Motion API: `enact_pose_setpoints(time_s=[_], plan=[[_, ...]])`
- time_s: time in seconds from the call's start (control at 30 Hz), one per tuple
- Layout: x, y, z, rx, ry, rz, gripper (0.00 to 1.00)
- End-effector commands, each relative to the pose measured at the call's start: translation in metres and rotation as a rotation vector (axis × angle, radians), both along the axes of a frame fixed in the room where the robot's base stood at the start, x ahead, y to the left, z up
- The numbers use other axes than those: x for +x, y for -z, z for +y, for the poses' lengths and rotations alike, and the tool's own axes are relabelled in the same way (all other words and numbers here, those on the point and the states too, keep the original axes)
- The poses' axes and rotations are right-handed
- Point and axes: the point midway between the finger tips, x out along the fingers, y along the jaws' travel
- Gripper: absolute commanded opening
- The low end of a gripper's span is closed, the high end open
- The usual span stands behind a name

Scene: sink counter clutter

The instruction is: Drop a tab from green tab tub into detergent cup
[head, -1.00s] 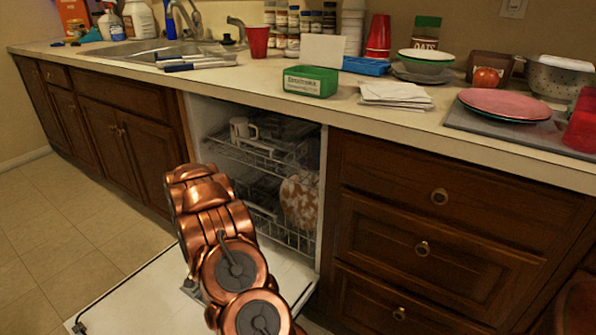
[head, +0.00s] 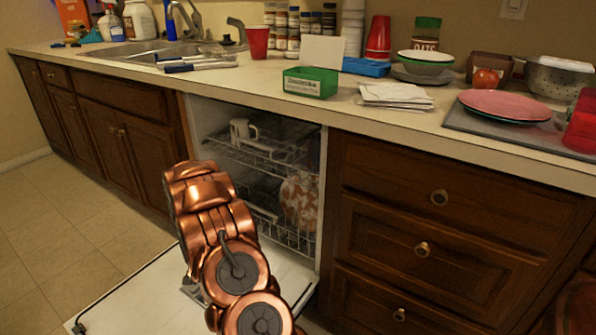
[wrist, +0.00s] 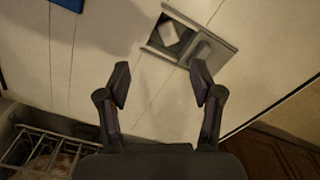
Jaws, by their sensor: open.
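The green tab tub (head: 311,83), with a white label, stands on the counter near its front edge, above the dishwasher. The detergent cup (wrist: 207,52) is a grey recess with a lid beside it, set in the dishwasher's lowered door. A white tab (wrist: 169,33) lies inside the cup, tilted. My gripper (wrist: 161,76) is open over the door, with nothing between its fingers. The cup shows just beyond the fingertips, toward the upper right. In the head view my copper arm hides the cup and most of the gripper.
The lowered dishwasher door (head: 150,295) is pale and mostly bare. Above it are the racks (head: 270,155) with a mug (head: 242,130) and a patterned dish (head: 299,200). On the counter, papers (head: 395,94) and a blue box (head: 366,66) stand near the tub.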

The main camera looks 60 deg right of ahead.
Motion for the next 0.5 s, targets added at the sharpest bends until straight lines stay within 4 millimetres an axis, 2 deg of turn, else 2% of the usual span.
enact_pose_setpoints(time_s=[0.5], plan=[[0.001, -0.089, -0.001, -0.001, 0.0, -0.004, 0.66]])
